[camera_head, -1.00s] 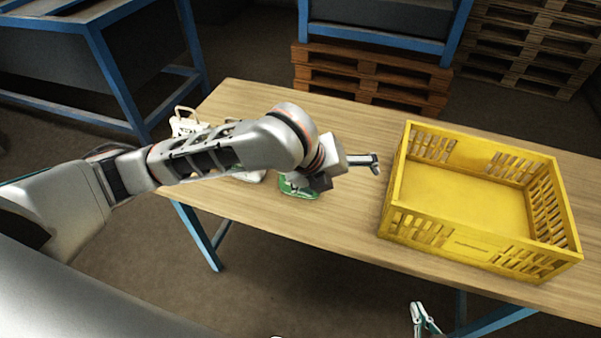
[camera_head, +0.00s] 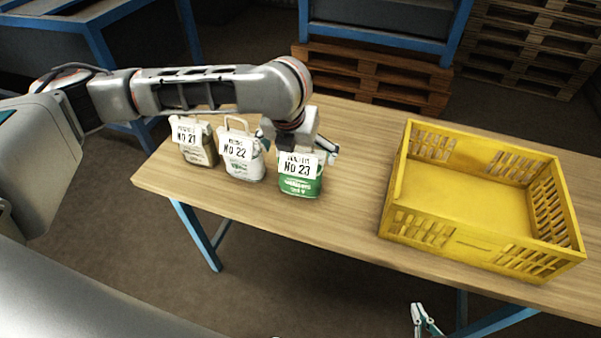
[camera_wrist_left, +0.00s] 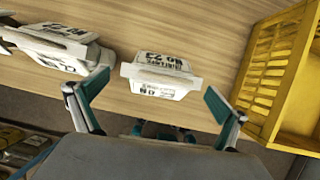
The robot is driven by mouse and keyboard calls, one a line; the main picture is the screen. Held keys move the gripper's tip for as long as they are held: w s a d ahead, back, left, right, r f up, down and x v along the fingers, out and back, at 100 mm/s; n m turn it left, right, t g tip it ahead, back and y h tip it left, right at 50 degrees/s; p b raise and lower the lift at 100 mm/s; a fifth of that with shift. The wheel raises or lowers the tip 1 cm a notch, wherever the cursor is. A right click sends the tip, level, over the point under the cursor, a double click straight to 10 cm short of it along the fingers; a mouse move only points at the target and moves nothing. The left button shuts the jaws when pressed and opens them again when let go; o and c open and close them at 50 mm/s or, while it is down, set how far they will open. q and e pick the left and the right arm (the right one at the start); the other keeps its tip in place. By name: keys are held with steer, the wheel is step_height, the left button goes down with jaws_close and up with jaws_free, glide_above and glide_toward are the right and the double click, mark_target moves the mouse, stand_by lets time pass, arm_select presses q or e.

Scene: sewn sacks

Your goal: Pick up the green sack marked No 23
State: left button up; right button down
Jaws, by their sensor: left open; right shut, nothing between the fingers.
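The green sack marked No 23 (camera_head: 299,180) stands upright on the table, its white label facing me. In the left wrist view its label and top (camera_wrist_left: 160,72) show between and beyond the two open fingers. My left gripper (camera_wrist_left: 155,105) is open and empty. In the head view my left gripper (camera_head: 328,150) is just behind the sack's top, partly hidden by the wrist and the label; I cannot tell whether it touches. My right gripper (camera_head: 425,320) is at the bottom edge, below the table's front edge, shut and empty.
Sacks No 22 (camera_head: 241,160) and No 21 (camera_head: 194,143) stand to the left of the green sack. An empty yellow crate (camera_head: 480,246) is on the right of the wooden table (camera_head: 345,215). Bare tabletop lies between the green sack and the crate.

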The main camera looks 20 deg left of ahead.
arm_select(q)
steer(key=shift+b+x, duration=0.3)
steer(key=shift+x, duration=1.7)
steer(key=shift+d, duration=0.1)
steer(key=c, duration=2.1)
steer(key=shift+r, duration=0.2)
